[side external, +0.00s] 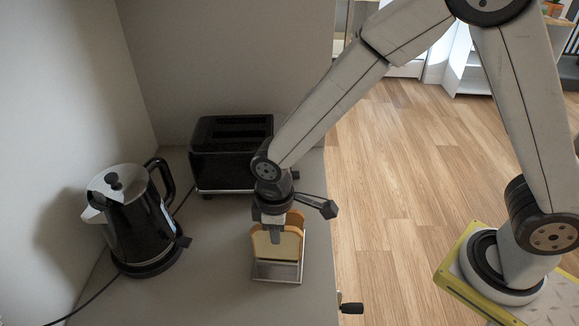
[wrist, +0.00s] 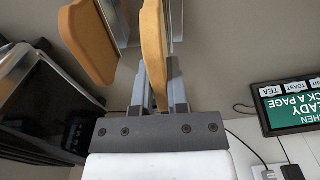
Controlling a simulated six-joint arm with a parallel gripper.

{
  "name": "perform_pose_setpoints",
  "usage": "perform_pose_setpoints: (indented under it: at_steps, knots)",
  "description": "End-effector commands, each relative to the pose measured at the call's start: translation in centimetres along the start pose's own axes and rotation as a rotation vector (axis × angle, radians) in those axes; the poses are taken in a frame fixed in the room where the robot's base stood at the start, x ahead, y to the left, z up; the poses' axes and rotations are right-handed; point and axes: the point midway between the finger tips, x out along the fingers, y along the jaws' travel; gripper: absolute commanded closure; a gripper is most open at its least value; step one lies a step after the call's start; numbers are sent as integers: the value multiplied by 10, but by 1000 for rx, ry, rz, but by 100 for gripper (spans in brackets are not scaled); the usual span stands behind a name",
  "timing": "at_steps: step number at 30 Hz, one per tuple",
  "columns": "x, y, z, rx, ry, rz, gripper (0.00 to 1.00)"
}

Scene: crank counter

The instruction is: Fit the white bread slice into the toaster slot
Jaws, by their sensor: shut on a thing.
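My gripper (side external: 276,238) points down and is shut on a pale bread slice with a tan crust (side external: 290,245), the front one in the metal rack (side external: 277,271). The slice stands upright, with its lower part still at the rack. In the wrist view this slice (wrist: 153,35) is edge-on between my fingers (wrist: 163,88). A second, browner slice (wrist: 88,42) stands beside it, apart, and shows behind it in the side view (side external: 296,217). The black toaster (side external: 222,171) stands behind the rack, with a slot in its top (side external: 236,132); it also shows in the wrist view (wrist: 45,108).
A black and steel kettle (side external: 140,226) stands at the left with its cord on the counter (side external: 215,290). A dark crank handle (side external: 351,308) juts from the counter's right edge. In the wrist view a screen with a green panel (wrist: 290,105) lies at the right.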

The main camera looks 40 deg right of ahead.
Motion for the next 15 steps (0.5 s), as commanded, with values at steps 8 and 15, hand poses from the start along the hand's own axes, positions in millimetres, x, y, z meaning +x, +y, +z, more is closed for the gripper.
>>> perform_pose_setpoints:
  at_steps: [8,15]
  knots:
    - [-16,0,0,0,2,0,100]
    - [-30,0,0,0,2,1,100]
